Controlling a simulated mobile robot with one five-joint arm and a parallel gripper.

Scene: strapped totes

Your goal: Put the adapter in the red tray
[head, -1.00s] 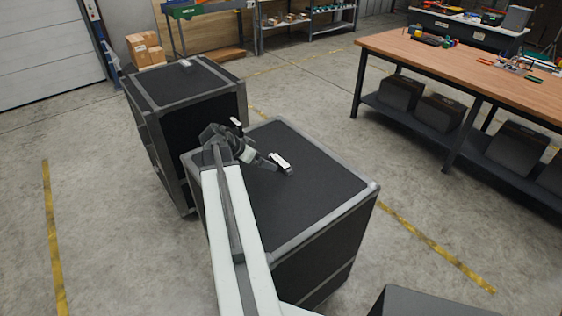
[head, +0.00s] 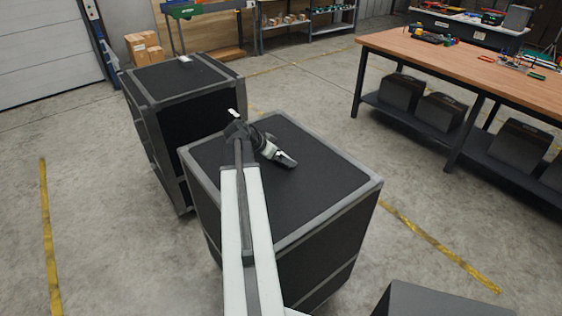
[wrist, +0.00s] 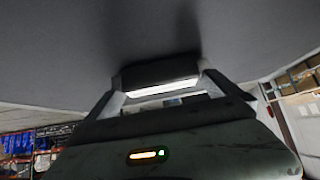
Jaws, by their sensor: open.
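In the wrist view a small dark block with a bright pale strip (wrist: 160,80) lies against a dark grey surface, between my two fingers. It may be the adapter, but its identity is not clear. My gripper (wrist: 158,90) is open, with one finger on each side of the block; contact cannot be told. In the head view my gripper (head: 289,161) is low over the top of the nearer black tote (head: 325,200), and the block cannot be made out separately there. No red tray shows in either view.
A second black tote (head: 165,85) stands behind to the left, with a small pale item (head: 184,59) on top. A wooden workbench (head: 470,68) with tools stands at the right. A dark box (head: 435,302) is at the bottom edge. Open floor surrounds the totes.

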